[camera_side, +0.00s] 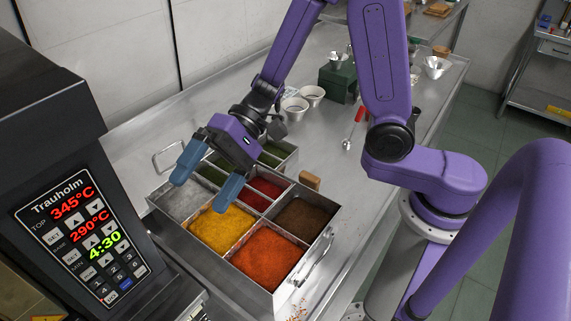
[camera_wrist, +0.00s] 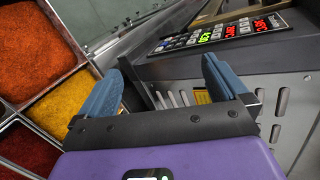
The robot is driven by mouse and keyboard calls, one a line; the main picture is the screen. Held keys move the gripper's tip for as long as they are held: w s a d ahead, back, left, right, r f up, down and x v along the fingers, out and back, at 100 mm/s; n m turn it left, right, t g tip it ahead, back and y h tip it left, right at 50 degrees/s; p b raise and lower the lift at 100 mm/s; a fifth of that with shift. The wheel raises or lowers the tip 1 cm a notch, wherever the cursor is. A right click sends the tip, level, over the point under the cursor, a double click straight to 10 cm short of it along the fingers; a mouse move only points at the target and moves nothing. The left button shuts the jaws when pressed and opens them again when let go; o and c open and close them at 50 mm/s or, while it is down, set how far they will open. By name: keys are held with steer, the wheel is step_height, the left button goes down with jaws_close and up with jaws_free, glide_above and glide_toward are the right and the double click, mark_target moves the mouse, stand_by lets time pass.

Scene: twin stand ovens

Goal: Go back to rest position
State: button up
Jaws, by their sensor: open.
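My gripper (camera_side: 205,183) has blue fingers spread apart with nothing between them. In the side view it hangs over the left part of the metal spice tray (camera_side: 329,238), above its grey and yellow compartments. In the wrist view the two fingers of my gripper (camera_wrist: 160,82) are also apart, with the oven front beyond them. The tray holds powders: yellow (camera_side: 222,230), orange-red (camera_side: 268,258), brown (camera_side: 302,217), red (camera_side: 265,190) and grey-white (camera_side: 181,200). Green contents show partly at the back of the tray, behind my gripper.
The Trauholm oven (camera_side: 40,110) stands close at the left, its panel (camera_side: 82,243) lit. White bowls (camera_side: 295,107), a dark green box (camera_side: 337,80) and a red-handled utensil (camera_side: 355,125) are on the metal counter (camera_side: 140,140). Some counter beside the tray is clear.

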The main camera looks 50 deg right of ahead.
steer(key=s+d+f+n+g+h, duration=0.1)
steer(key=s+d+n+g+h, duration=0.55)
steer(key=s, duration=0.65)
steer(key=s+d+n+t+h, duration=0.3)
steer(key=d+n+t+h, duration=0.3)
steer(key=d, duration=1)
steer(key=shift+d+n+t, duration=0.35)
steer(key=shift+n+t, duration=0.6)
